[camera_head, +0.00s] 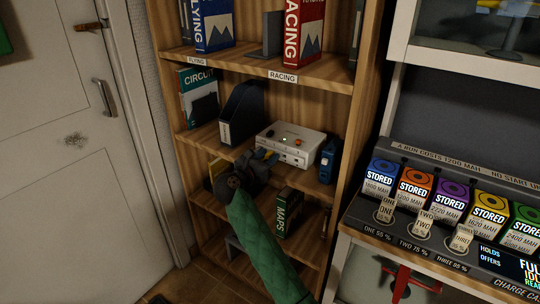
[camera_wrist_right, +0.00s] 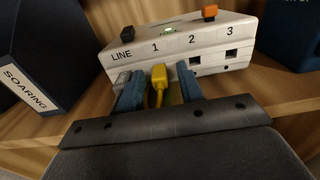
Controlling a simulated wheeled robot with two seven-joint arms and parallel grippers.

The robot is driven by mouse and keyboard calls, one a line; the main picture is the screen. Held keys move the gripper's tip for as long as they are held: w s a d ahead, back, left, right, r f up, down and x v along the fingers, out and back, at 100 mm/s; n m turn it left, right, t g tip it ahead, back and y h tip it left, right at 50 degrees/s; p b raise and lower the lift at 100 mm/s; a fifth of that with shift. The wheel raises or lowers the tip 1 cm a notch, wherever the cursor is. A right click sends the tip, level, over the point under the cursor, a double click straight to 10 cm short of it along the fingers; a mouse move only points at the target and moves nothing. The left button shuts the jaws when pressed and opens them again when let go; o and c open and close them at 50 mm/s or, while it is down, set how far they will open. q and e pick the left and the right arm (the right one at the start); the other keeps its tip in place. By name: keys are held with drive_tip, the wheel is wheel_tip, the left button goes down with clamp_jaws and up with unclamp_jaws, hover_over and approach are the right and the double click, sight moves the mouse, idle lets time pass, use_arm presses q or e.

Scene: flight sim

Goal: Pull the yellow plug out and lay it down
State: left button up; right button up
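A white box (camera_head: 290,143) stands on the middle shelf; the right wrist view shows its front (camera_wrist_right: 180,50), with ports marked LINE, 1, 2 and 3. The yellow plug (camera_wrist_right: 158,80) sits in port 1, its yellow cable hanging down. My right gripper (camera_head: 264,156) is in front of the box. In the right wrist view its blue fingers (camera_wrist_right: 160,92) stand on either side of the yellow plug, open, with a visible gap at each side. A grey plug (camera_wrist_right: 122,80) is at the LINE port, partly hidden by the left finger. My left gripper is not in view.
A dark file holder (camera_head: 240,113) marked SOARING (camera_wrist_right: 30,85) stands left of the box, and a blue object (camera_head: 328,160) stands right of it. The bare shelf edge (camera_head: 210,135) runs in front. A counter with STORED packs (camera_head: 415,185) is at the right.

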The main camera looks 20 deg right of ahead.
sight(292, 182)
idle(0.9)
clamp_jaws()
drive_tip(key=shift+s+a, duration=0.1)
drive_tip(key=shift+b+v, duration=0.5)
drive_tip(key=shift+v, duration=2.35)
drive_tip(key=shift+s, duration=0.1)
drive_tip(key=shift+s+d+p, duration=0.3)
drive_tip(key=shift+s+d, duration=0.7)
drive_tip(key=shift+d, duration=0.65)
drive_tip(key=shift+s+d+p, duration=0.35)
drive_tip(key=shift+s+d, duration=0.7)
drive_tip(key=shift+d, duration=0.6)
drive_tip(key=shift+s+d+p, duration=0.3)
drive_tip(key=shift+s+d, duration=0.7)
drive_tip(key=shift+d, duration=0.65)
drive_tip(key=shift+f+b, duration=0.65)
drive_tip(key=shift+f, duration=0.3)
